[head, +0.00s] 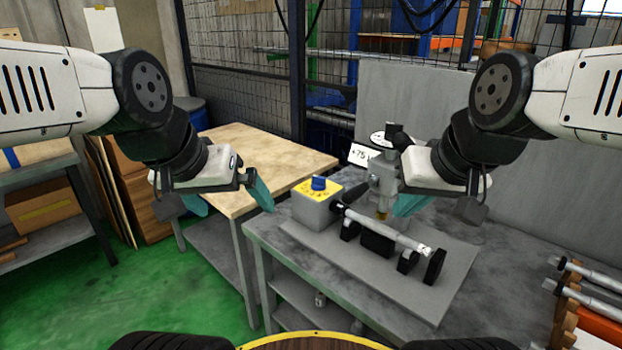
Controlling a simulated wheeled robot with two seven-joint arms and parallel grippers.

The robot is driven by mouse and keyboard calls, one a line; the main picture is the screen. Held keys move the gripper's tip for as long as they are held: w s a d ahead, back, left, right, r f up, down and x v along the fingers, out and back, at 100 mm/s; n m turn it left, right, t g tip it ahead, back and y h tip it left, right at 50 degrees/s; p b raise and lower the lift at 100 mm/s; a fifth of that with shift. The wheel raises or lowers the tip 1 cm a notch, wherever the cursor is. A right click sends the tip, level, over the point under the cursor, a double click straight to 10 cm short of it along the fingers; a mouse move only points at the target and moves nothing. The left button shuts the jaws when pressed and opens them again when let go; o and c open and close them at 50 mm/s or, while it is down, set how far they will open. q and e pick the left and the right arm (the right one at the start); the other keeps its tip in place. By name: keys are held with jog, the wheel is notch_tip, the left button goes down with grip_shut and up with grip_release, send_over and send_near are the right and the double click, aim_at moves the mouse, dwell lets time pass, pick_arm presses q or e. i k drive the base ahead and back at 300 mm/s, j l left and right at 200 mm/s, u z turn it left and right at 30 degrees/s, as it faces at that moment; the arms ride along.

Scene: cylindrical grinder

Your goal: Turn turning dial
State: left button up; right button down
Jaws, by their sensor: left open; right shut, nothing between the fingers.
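The turning dial (319,184) is a small blue knob on the yellow top of a grey box (315,208) on the grey table. My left gripper (230,200) is open and empty, left of the dial and apart from it, over the wooden table side. My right gripper (408,204) is shut and empty, right of the dial, near the grey upright device (383,180). My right gripper partly hides that device. Neither gripper touches the dial.
A metal shaft (385,230) lies on black supports on a grey plate (440,285). A "+75" sign (360,155) stands behind. A wooden table (270,150) is at left. Several rods (590,275) lie on a rack at right. A wire fence (240,90) and grey panel (440,95) stand behind.

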aim_at(317, 183)
jog(key=i+j+z, duration=0.1)
jog(key=j+z, duration=0.2)
jog(key=i+j+z, duration=0.1)
jog(key=j+z, duration=0.5)
jog(key=j, duration=0.2)
jog(key=i+l+u, duration=0.15)
jog(key=l, duration=0.55)
jog(key=k, duration=0.05)
